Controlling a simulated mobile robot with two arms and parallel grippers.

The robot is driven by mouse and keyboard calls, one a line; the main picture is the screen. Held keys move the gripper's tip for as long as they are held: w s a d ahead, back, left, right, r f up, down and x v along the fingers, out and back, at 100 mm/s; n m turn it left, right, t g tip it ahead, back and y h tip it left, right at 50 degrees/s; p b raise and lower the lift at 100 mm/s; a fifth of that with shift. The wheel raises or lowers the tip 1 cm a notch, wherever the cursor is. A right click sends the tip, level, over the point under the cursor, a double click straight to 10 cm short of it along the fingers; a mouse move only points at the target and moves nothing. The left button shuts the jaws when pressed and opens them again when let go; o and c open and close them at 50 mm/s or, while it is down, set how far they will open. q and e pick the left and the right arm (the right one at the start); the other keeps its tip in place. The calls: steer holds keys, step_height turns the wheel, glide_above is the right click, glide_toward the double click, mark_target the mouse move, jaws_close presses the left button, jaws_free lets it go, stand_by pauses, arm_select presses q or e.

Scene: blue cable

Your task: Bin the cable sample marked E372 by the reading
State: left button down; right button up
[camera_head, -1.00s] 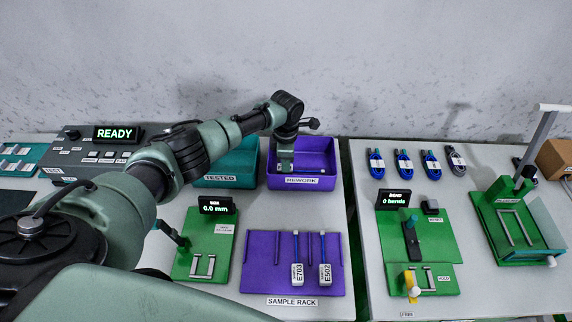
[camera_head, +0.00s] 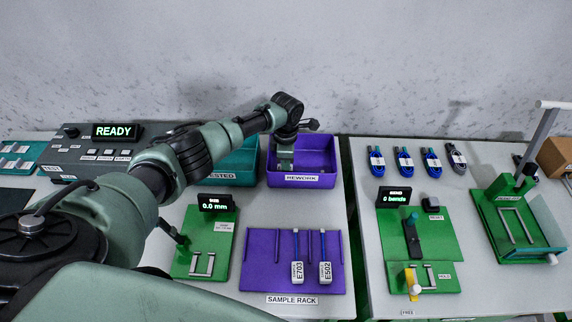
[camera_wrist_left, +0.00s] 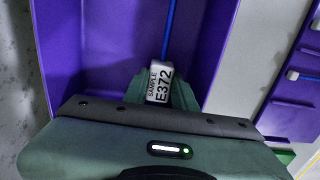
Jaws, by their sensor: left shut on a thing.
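The cable sample marked E372 (camera_wrist_left: 159,84) shows in the left wrist view, its white tag between my gripper's fingers and its blue cable running up from it. My left gripper (camera_wrist_left: 160,92) is shut on it, over the inside of the purple REWORK bin (camera_wrist_left: 60,60). In the head view my left gripper (camera_head: 285,160) is at the left part of the REWORK bin (camera_head: 303,181); the sample is hidden there. The teal TESTED bin (camera_head: 235,179) stands just left of it, partly behind my arm. The display beside the green gauge (camera_head: 218,203) reads 0.0 mm. My right gripper is not in view.
The purple sample rack (camera_head: 262,278) holds samples E703 (camera_head: 297,272) and E502 (camera_head: 325,272). A grey panel (camera_head: 75,150) reads READY. On the right table stand a green bend fixture (camera_head: 440,235) reading 0 bends, a lever press (camera_head: 510,215) and several coiled cables (camera_head: 404,161).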

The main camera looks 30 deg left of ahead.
arm_select(q)
steer(key=shift+f+b, duration=0.35)
steer(key=shift+f, duration=0.45)
stand_by(0.4)
steer(key=c, duration=1.1)
jaws_free()
steer(key=shift+o, duration=0.2)
steer(key=shift+r, duration=0.1)
step_height(320, 180, up, 12)
steer(key=p, duration=1.3)
steer(key=shift+s, duration=0.1)
